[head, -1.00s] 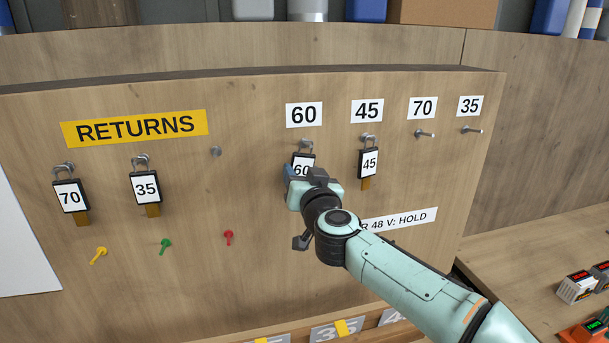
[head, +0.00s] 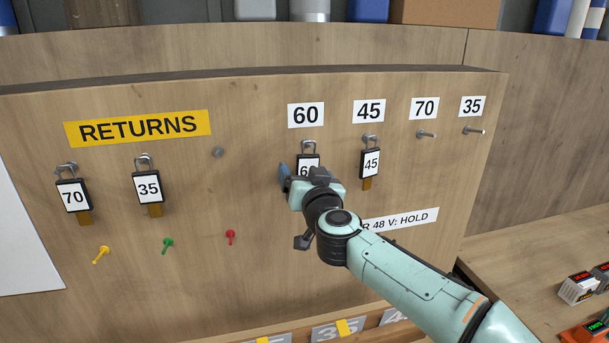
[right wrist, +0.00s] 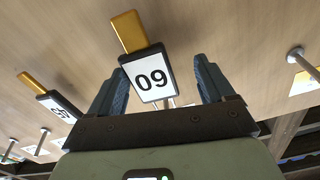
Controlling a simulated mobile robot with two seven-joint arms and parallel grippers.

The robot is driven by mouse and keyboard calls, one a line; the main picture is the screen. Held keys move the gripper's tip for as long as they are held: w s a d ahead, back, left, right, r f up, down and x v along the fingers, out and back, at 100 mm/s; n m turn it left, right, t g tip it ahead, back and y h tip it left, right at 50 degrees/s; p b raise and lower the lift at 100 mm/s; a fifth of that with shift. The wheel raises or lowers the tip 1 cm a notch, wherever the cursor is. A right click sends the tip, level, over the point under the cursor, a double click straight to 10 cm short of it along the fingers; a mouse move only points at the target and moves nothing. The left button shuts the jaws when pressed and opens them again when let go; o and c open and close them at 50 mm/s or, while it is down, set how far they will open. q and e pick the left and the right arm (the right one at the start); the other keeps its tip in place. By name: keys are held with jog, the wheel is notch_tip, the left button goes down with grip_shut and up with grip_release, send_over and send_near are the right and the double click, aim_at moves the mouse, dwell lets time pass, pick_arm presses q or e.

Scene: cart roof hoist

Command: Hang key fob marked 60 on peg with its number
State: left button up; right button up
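The key fob marked 60 (head: 308,161) hangs by its shackle at the peg (head: 309,144) under the white 60 sign (head: 306,115). My right gripper (head: 301,174) is at this fob and hides its lower part in the head view. In the right wrist view the fob (right wrist: 151,80) appears upside down between the two spread fingers. There is a clear gap to the right finger (right wrist: 209,80); the left finger (right wrist: 111,93) is close to the fob's edge, and I cannot tell if it touches. My left gripper is not in view.
Fob 45 (head: 370,163) hangs on the peg just right. Pegs under 70 (head: 426,134) and 35 (head: 474,131) are bare. Under the RETURNS sign (head: 138,129), fobs 70 (head: 73,196) and 35 (head: 148,188) hang beside a bare peg (head: 218,152). Small coloured keys sit below.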

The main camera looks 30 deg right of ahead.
jog(key=v, duration=1.3)
jog(key=shift+s, duration=0.2)
jog(key=shift+f, duration=0.1)
